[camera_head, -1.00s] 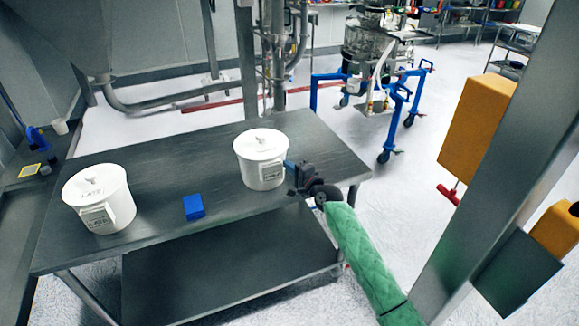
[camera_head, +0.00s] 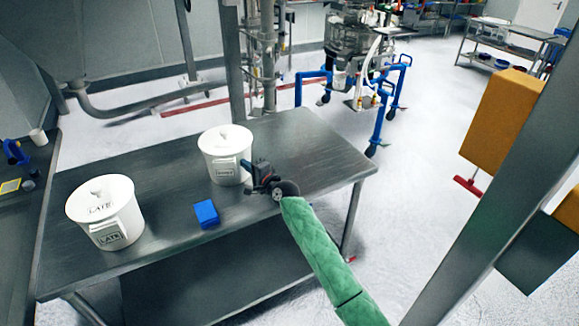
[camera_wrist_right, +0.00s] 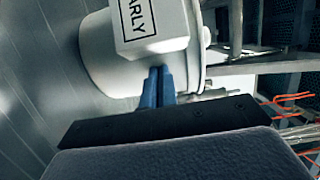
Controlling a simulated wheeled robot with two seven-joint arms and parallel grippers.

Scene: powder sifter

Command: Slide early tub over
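The early tub (camera_head: 222,165), white with a lid, stands upright on the steel table (camera_head: 310,150), near its back middle. Its label box reads "EARLY" in the right wrist view (camera_wrist_right: 150,22), with the first letter cut off. My right gripper (camera_head: 247,165) is at the tub's right side. In the right wrist view its blue fingers (camera_wrist_right: 157,85) are together with nothing between them, and their tips appear to touch the tub by the label box. My left gripper is not in view.
A white tub marked "LATE" (camera_head: 103,209) stands on the table's left part. A blue block (camera_head: 206,213) lies between the tubs, nearer the front edge. The table's right part is clear except for my arm. A metal post (camera_head: 232,60) rises behind the table.

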